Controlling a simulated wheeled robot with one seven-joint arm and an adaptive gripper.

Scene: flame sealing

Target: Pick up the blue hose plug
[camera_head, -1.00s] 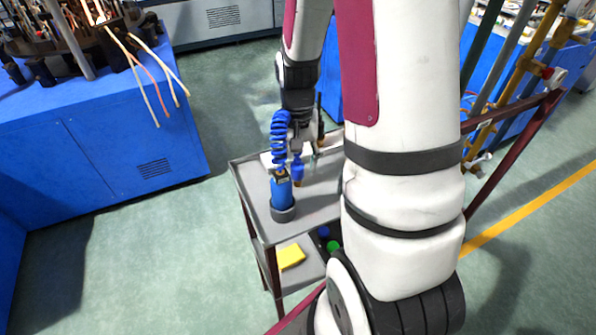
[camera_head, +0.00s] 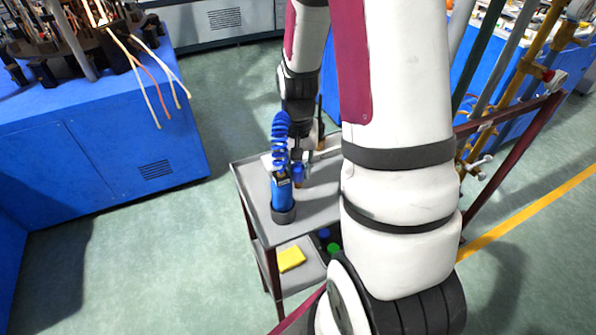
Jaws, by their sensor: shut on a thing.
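The blue hose plug (camera_head: 298,173), with a brownish tip, is upright over the grey top of the trolley (camera_head: 318,205), just right of a blue cylinder. My gripper (camera_head: 298,165) points down and is shut on the plug's upper part. The fingers are small and partly hidden by the coiled hose and the cylinder. I cannot tell whether the plug's tip touches the trolley top.
The blue cylinder (camera_head: 283,192) stands in a black base with a blue coiled hose (camera_head: 279,140) above it. A yellow block (camera_head: 291,259) lies on the lower shelf. A blue cabinet (camera_head: 95,140) stands at left. Green floor between is clear.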

